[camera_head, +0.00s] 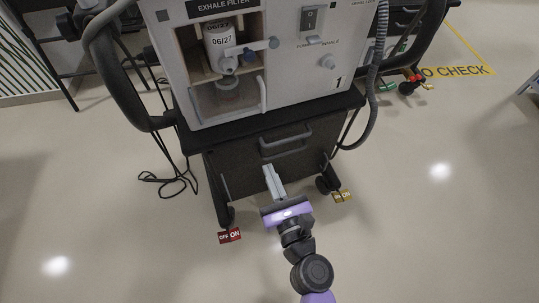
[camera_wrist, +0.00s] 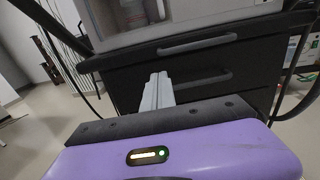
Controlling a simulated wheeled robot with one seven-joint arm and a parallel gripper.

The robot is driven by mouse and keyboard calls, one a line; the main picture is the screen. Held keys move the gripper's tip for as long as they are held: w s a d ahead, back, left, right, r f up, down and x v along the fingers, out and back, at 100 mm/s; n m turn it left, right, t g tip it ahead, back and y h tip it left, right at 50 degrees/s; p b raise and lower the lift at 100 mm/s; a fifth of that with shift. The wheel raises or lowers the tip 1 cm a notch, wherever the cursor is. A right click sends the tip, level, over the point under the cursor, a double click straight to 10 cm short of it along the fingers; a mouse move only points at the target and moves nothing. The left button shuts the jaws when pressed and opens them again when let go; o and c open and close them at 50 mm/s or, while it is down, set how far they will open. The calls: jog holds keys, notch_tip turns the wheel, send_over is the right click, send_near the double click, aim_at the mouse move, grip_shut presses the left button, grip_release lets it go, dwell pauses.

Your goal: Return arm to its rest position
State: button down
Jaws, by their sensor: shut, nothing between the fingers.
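My gripper (camera_head: 269,170) has long grey fingers held together, with a purple body behind them. It is in front of the dark drawer of the ventilator cart (camera_head: 235,170), just below the drawer handle (camera_head: 287,145). In the wrist view the shut fingers (camera_wrist: 157,85) stand upright in the middle, left of the lower handle (camera_wrist: 204,83). Nothing shows between them. I cannot tell whether the fingertips touch the drawer front. My arm reaches up from the bottom of the head view.
Ventilator 1 (camera_head: 330,70) sits on the cart, with an exhale filter (camera_head: 222,50) behind a clear door. A grey hose (camera_head: 371,90) hangs at right and black cables (camera_head: 172,182) lie at left. Open floor lies either side.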

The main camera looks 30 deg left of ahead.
jog(key=shift+s+d, duration=0.15)
jog(key=shift+s, duration=0.05)
